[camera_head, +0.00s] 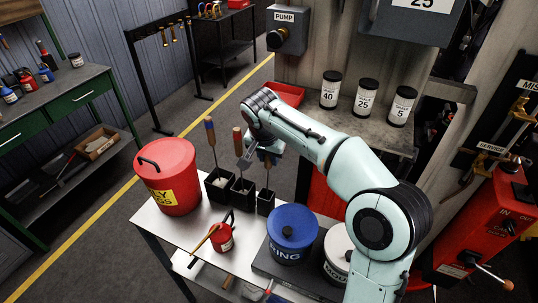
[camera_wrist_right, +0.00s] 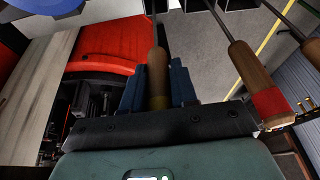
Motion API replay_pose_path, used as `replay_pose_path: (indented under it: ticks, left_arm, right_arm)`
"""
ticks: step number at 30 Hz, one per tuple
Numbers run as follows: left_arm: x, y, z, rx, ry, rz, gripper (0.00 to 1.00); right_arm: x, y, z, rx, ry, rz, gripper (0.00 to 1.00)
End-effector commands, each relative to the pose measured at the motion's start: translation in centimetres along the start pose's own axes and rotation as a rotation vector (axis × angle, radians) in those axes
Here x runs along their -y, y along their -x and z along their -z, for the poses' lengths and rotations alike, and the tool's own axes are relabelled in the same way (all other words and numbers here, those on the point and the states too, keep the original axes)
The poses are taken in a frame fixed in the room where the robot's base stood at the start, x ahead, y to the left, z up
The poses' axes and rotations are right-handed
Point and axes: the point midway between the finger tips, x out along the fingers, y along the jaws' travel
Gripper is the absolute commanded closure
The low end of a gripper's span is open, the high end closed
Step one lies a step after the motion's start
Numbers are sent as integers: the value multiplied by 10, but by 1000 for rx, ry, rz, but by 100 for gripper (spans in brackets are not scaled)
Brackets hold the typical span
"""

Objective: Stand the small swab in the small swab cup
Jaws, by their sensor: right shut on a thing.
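My right gripper (camera_head: 268,156) is shut on the small swab (camera_head: 267,176), above the small swab cup. In the right wrist view the swab's brown wooden handle (camera_wrist_right: 158,74) sits between the blue fingers (camera_wrist_right: 157,88), its thin shaft running away from the gripper. In the head view the shaft points down, nearly upright, to the mouth of the small black swab cup (camera_head: 265,204), rightmost of three. I cannot tell how deep its tip reaches. My left gripper is not in view.
Two larger black cups (camera_head: 219,187) (camera_head: 242,196) hold taller swabs (camera_head: 210,133) (camera_head: 237,143), close left of my gripper. A red bin (camera_head: 166,178), a small red can (camera_head: 221,239) and a blue-lidded pot (camera_head: 292,228) share the bench.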

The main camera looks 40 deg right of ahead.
Motion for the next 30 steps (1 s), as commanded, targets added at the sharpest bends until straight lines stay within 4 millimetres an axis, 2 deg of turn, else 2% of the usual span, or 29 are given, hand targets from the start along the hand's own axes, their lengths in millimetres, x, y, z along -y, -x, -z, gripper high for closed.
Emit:
replay_pose_path:
  ticks: [30]
  left_arm:
    - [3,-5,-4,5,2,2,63]
  right_arm:
    - [0,-6,-2,0,0,0,100]
